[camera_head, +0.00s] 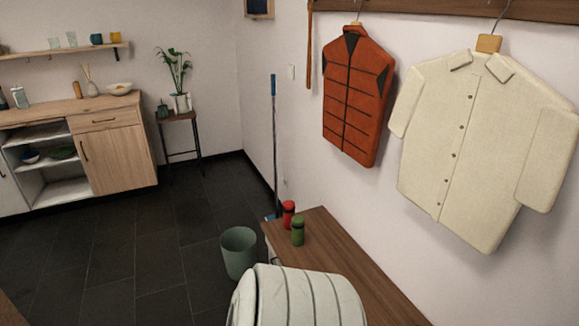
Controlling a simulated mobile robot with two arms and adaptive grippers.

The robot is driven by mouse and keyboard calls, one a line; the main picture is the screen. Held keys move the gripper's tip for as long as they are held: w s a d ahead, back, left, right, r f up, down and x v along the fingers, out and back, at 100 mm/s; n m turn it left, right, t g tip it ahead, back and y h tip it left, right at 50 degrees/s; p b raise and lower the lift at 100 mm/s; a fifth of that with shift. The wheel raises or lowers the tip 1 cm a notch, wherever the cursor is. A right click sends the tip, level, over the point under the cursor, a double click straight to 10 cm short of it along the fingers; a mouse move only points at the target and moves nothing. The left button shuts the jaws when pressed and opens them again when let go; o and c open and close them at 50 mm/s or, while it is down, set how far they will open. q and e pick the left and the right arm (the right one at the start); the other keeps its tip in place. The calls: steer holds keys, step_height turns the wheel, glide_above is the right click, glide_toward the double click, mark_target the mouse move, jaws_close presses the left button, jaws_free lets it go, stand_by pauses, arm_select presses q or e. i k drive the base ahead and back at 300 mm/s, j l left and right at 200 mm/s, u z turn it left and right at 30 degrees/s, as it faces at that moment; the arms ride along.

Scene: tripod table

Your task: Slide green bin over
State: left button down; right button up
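A grey-green bin (239,252) stands upright and open-topped on the dark tiled floor, just left of the wooden bench (350,270). Its lower right side is partly hidden by a pale ribbed, padded object (300,297) in the foreground. Neither of my grippers shows in the head view.
A red bottle (289,214) and a green bottle (297,231) stand on the bench's far end. A blue-handled pole (274,145) leans near the wall behind. A plant stand (180,118) and wooden cabinet (118,155) stand farther back. The floor (150,250) left of the bin is clear.

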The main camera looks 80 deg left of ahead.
mark_target(238, 244)
steer(key=k+j+u, duration=0.1)
steer(key=u, duration=3.05)
steer(key=i+j+z, duration=0.2)
steer(key=z, duration=0.25)
steer(key=i+j+z, duration=0.1)
steer(key=j+z, duration=0.3)
steer(key=i+j+z, duration=0.15)
steer(key=j, duration=0.5)
steer(key=i+j+z, duration=0.1)
steer(key=j, duration=0.55)
steer(key=i+j+z, duration=0.15)
steer(key=j, duration=0.55)
steer(key=j+z, duration=0.1)
steer(key=j, duration=0.55)
